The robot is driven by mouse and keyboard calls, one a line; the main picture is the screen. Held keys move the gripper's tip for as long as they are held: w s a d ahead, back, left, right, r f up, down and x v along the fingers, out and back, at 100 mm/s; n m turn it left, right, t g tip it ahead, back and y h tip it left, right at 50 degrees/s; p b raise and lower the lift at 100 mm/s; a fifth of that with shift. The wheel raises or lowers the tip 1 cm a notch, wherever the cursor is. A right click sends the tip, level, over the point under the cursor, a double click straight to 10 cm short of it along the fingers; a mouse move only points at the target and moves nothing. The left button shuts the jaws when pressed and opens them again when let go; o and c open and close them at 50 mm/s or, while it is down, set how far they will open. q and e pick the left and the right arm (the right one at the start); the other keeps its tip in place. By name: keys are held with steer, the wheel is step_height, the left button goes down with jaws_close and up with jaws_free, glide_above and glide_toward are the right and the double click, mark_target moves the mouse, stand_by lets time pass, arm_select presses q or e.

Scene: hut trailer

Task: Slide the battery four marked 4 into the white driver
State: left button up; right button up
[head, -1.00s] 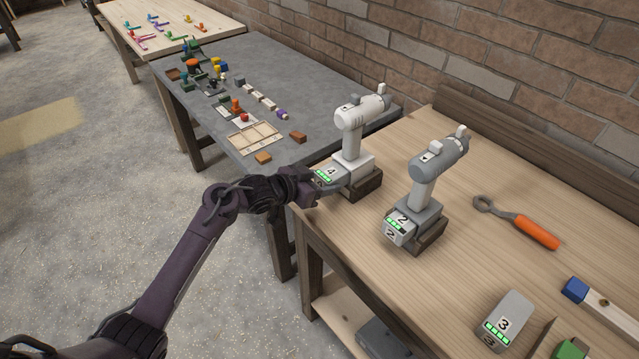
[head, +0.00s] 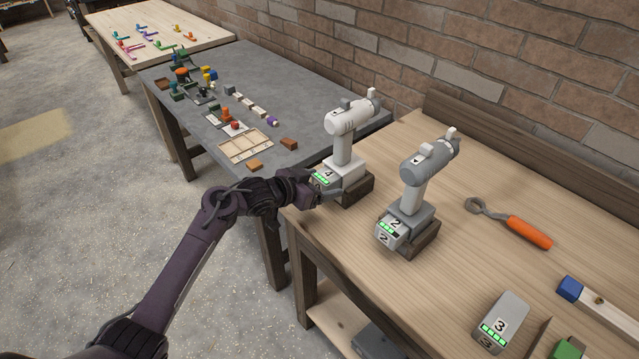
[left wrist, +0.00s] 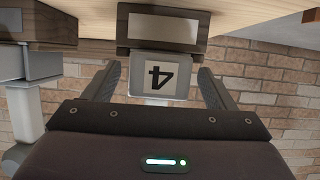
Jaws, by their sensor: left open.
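The white driver (head: 343,151) stands upright in a dark wooden cradle (head: 358,190) at the near-left corner of the wooden bench. The grey battery marked 4 (head: 325,178), with green bars, sits at the driver's foot on the side facing my arm. How deep it sits in the foot cannot be told. My left gripper (head: 316,190) is at this battery. In the left wrist view the 4 face (left wrist: 160,77) appears upside down between the two spread fingers (left wrist: 160,88), with gaps on both sides. My right gripper is not in view.
A grey driver (head: 418,180) with a battery marked 2 (head: 391,230) stands to the right in its own cradle. A loose battery marked 3 (head: 502,318), an orange-handled wrench (head: 527,231) and a blue-ended block (head: 570,289) lie further right. A grey table (head: 300,88) with small parts stands behind.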

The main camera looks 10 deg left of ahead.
arm_select(q)
steer(key=shift+f, duration=0.1)
steer(key=shift+s+a+p, duration=0.6)
steer(key=shift+s+p, duration=0.1)
steer(key=shift+p, duration=0.1)
steer(key=shift+s+a+p, duration=0.65)
steer(key=shift+s+p, duration=0.1)
steer(key=shift+s, duration=0.1)
steer(key=shift+s+a+p, duration=0.65)
steer(key=shift+s+p, duration=0.05)
steer(key=shift+s, duration=0.15)
steer(key=p+v, duration=0.2)
steer(key=v, duration=0.1)
steer(key=p+v, duration=0.3)
steer(key=shift+w+d+r, duration=0.15)
steer(key=shift+w+r, duration=0.05)
steer(key=shift+r, duration=0.2)
